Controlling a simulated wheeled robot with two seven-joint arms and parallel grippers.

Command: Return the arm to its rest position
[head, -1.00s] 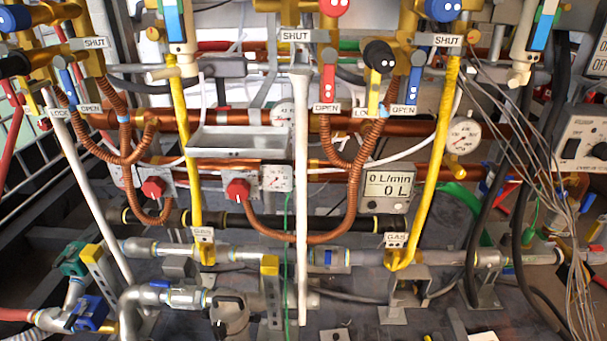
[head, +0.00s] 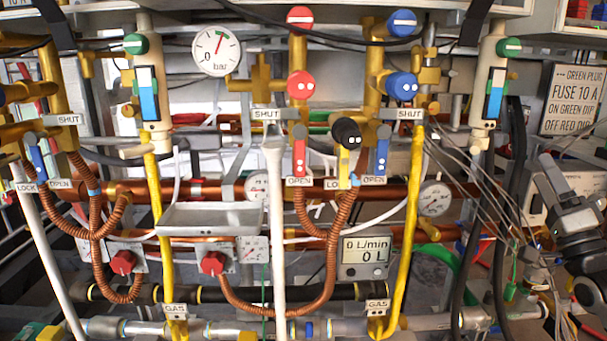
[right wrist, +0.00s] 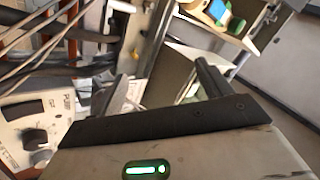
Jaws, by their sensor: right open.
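My right gripper (head: 546,180) is at the right edge in the head view, in front of the wires and the panel there. Its jaws point up and to the left. In the right wrist view the two dark fingers (right wrist: 165,78) stand apart with nothing between them. The gripper is open and empty. My left arm and left gripper are in no current view.
Grey loose wires (head: 470,180) hang just left of my right gripper. A control panel (right wrist: 35,125) with knobs is close by on the left. Yellow pipes (head: 408,230), a flow display (head: 365,257) and a pressure gauge (head: 216,51) fill the middle. Floor (right wrist: 285,90) shows at right.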

